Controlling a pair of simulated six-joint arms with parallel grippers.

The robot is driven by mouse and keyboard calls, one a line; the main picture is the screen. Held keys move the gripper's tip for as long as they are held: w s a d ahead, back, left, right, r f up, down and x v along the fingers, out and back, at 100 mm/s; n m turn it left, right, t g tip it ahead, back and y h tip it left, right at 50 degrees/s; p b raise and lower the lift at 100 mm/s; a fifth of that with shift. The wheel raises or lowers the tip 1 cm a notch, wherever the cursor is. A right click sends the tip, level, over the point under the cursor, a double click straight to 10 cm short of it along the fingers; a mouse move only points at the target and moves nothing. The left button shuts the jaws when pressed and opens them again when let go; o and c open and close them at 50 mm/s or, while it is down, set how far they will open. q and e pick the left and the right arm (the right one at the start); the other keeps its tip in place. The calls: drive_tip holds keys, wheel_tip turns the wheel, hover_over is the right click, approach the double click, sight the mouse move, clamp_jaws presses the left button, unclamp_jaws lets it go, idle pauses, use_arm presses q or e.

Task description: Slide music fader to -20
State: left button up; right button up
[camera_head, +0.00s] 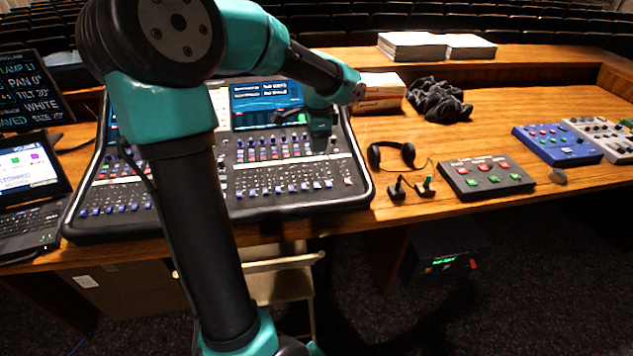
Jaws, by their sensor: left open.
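The mixing desk (262,200) lies on the wooden table, with rows of faders along its front edge and two screens at its back. The fader caps are mostly blue and white. The labels are too small to read, so I cannot tell which one is the music fader. My left gripper (303,126) hangs over the right half of the desk, in front of the right screen (262,97). It is open and appears to hold nothing. I cannot tell whether it touches the desk. My left arm hides the middle of the desk. My right gripper is not in view.
Headphones (391,154), a grey button box (487,177), a blue box (556,145) and a white box (600,138) lie to the right. Black cloth (438,99) lies behind the headphones. A laptop (30,190) stands at the left. Bare tabletop shows at the right.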

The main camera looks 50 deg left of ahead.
sight(316, 185)
use_arm(q)
drive_tip(key=f, duration=0.5)
drive_tip(key=a+f, duration=0.1)
drive_tip(key=f, duration=0.5)
drive_tip(key=w+f, duration=0.1)
drive_tip(key=f, duration=0.5)
drive_tip(key=shift+a, duration=0.25)
drive_tip(key=shift+c, duration=0.2)
clamp_jaws()
